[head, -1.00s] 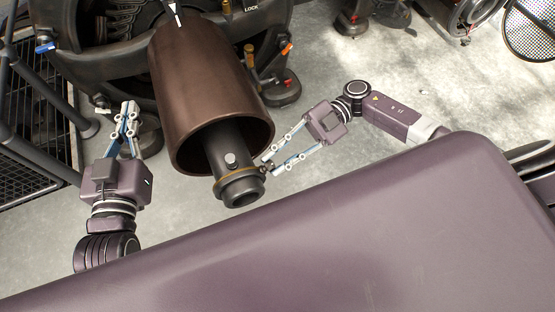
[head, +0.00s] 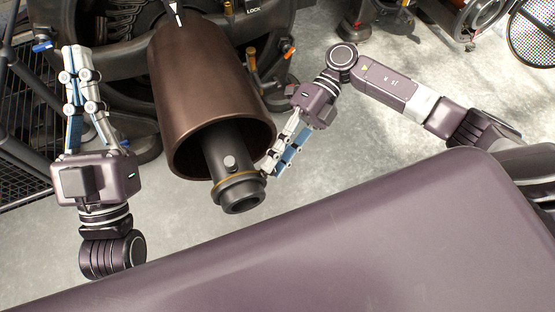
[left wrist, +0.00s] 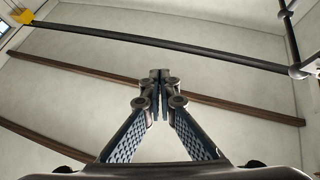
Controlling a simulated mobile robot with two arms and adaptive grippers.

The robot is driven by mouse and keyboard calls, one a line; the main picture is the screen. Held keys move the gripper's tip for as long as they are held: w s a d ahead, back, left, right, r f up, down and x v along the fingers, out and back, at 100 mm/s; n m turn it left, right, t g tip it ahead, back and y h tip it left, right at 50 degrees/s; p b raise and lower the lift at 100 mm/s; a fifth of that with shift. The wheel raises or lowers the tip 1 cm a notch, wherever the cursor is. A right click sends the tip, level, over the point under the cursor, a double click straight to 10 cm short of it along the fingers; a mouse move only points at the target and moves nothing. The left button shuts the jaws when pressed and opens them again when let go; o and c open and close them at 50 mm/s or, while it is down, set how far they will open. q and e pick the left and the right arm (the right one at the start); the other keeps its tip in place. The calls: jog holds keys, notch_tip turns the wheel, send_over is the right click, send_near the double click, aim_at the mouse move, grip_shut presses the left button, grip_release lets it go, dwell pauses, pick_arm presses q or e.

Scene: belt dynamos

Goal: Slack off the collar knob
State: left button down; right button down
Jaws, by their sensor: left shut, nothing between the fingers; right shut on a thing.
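The dark collar (head: 240,195), with a thin brass-coloured ring, sits around the end of a dark tube (head: 222,150) that sticks out of a large brown cylinder (head: 205,95). My right gripper (head: 265,171) is at the collar's right side, shut on the collar knob, which its fingertips mostly hide. My left gripper (head: 72,50) is left of the brown cylinder, apart from it, shut and empty.
A round pale button (head: 229,161) is on the tube above the collar. Orange-tipped (head: 288,54) and blue-tipped (head: 42,46) levers stand on the machine's base. A black mesh rack (head: 30,150) is at the left.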

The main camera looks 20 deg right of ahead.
pick_arm(q)
jog(key=shift+s+r+t, duration=0.3)
jog(key=shift+s+r, duration=0.1)
jog(key=shift+r, duration=0.05)
pick_arm(e)
jog(key=shift+n+h, duration=0.5)
jog(key=shift+n, duration=0.6)
pick_arm(q)
jog(key=shift+s+a+r, duration=0.1)
pick_arm(e)
jog(key=shift+t, duration=0.3)
pick_arm(q)
jog(key=shift+h, duration=0.3)
pick_arm(e)
jog(key=c, duration=1.8)
grip_release()
jog(key=v, duration=1.2)
jog(key=shift+r, duration=0.1)
